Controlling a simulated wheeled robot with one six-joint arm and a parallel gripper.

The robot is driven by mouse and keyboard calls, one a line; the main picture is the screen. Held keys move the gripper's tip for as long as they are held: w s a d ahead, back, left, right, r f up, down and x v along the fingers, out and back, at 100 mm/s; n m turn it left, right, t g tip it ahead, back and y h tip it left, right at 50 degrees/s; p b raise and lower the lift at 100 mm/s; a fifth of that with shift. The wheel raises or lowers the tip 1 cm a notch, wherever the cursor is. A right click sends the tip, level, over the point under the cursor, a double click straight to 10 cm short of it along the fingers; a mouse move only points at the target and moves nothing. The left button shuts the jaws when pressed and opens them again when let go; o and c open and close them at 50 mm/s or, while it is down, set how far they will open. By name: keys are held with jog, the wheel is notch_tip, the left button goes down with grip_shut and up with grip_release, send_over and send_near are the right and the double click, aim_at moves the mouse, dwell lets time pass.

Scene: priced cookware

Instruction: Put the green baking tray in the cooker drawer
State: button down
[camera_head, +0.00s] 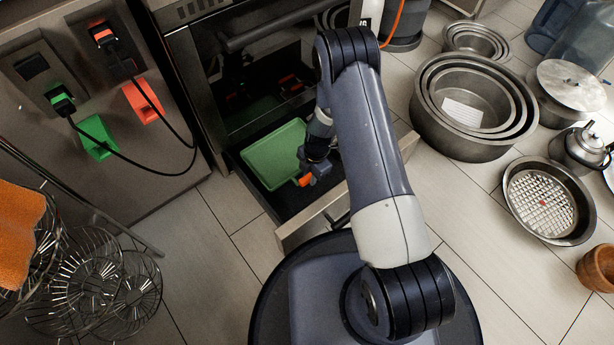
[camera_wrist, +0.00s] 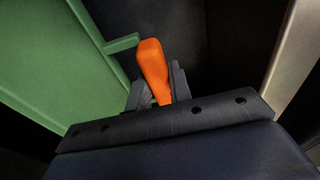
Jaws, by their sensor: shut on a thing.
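The green baking tray (camera_head: 273,153) is over the dark inside of the open cooker drawer (camera_head: 310,215), towards its left part. I cannot tell whether it rests on the drawer floor. In the wrist view the tray (camera_wrist: 60,60) fills the left side, with a small green tab reaching to an orange handle (camera_wrist: 152,68). My gripper (camera_head: 308,178) is at the tray's right edge, shut on this orange handle. The handle also stands between my fingers in the wrist view (camera_wrist: 155,98). My arm hides the right part of the drawer.
The dark oven door (camera_head: 260,75) stands above the drawer. Nested round pans (camera_head: 470,105) and a perforated pan (camera_head: 548,200) are on the tiles to the right. Wire baskets (camera_head: 90,280) stand at lower left. A metal cabinet (camera_head: 95,185) with cables is at left.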

aim_at(309, 194)
notch_tip(309, 194, down, 9)
jog(key=b, duration=0.3)
jog(key=shift+r, duration=0.2)
jog(key=shift+f, duration=0.1)
jog(key=c, duration=1.3)
grip_release()
jog(key=r+p, duration=0.1)
jog(key=r, duration=0.3)
jog(key=d+r+p, duration=0.1)
jog(key=r+p, duration=0.1)
jog(key=r, duration=0.2)
jog(key=w+r+p, duration=0.1)
jog(key=r, duration=0.3)
jog(key=shift+d, duration=0.25)
